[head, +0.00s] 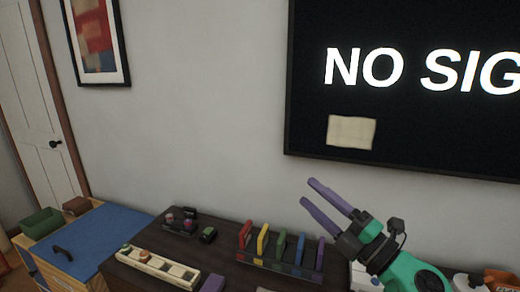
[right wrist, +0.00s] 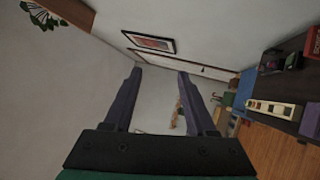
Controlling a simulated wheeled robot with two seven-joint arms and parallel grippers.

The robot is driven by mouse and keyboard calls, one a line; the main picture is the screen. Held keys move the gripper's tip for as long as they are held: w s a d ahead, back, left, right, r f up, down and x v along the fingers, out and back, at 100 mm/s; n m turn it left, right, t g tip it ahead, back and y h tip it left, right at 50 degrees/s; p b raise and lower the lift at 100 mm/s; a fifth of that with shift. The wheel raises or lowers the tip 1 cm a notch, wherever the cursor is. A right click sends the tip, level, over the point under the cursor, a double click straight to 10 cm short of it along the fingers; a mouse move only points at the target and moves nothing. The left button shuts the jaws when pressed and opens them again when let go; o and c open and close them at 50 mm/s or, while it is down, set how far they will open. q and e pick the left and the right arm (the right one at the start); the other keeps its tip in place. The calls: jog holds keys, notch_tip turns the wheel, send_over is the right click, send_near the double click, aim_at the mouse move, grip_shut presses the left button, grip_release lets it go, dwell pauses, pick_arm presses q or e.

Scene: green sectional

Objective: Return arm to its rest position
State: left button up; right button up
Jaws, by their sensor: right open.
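My right gripper (head: 318,205) shows in the head view at the lower right, raised above the dark cabinet and in front of the wall below the screen. Its two purple fingers are apart, with nothing between them, and point up and left. In the right wrist view the fingers (right wrist: 160,75) are also spread and empty, with the wall and a framed picture beyond them. My right arm (head: 415,275) is green and comes in from the lower right corner. My left gripper is not in view.
The dark cabinet top (head: 222,255) holds a rack of coloured upright pieces (head: 278,262), a cream tray (head: 158,268) and small items. A blue-topped cabinet (head: 85,240) with a green bin (head: 41,222) stands left. A screen (head: 420,120) hangs behind my right gripper.

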jog(key=w+d+f+m+t+h, duration=0.25)
jog(key=d+f+m+h, duration=0.55)
jog(key=d+m+h, duration=0.65)
jog(key=s+d+f+m+g+h, duration=0.1)
jog(key=s+f+m+g, duration=0.25)
jog(key=f, duration=0.35)
jog(key=s+d+f+m+g+h, duration=0.1)
jog(key=s+f+m+g, duration=0.1)
jog(key=f+m, duration=0.3)
jog(key=s+a+f+m+g+y, duration=0.1)
jog(key=s+a+f+g, duration=0.1)
jog(key=s+f+g, duration=0.5)
jog(key=s+a+f+g+y, duration=0.2)
jog(key=s+a+f+g, duration=0.1)
jog(key=s+f, duration=0.8)
notch_tip(320, 180, down, 29)
jog(key=s+g+b, duration=0.1)
jog(key=s+b, duration=0.2)
jog(key=b, duration=0.1)
jog(key=s+d+f+g+b, duration=0.1)
jog(key=s+d+f+b, duration=0.1)
jog(key=s+f, duration=1.1)
jog(key=shift+s+d+f, duration=0.35)
jog(key=shift+s+d, duration=0.4)
jog(key=shift+s, duration=0.15)
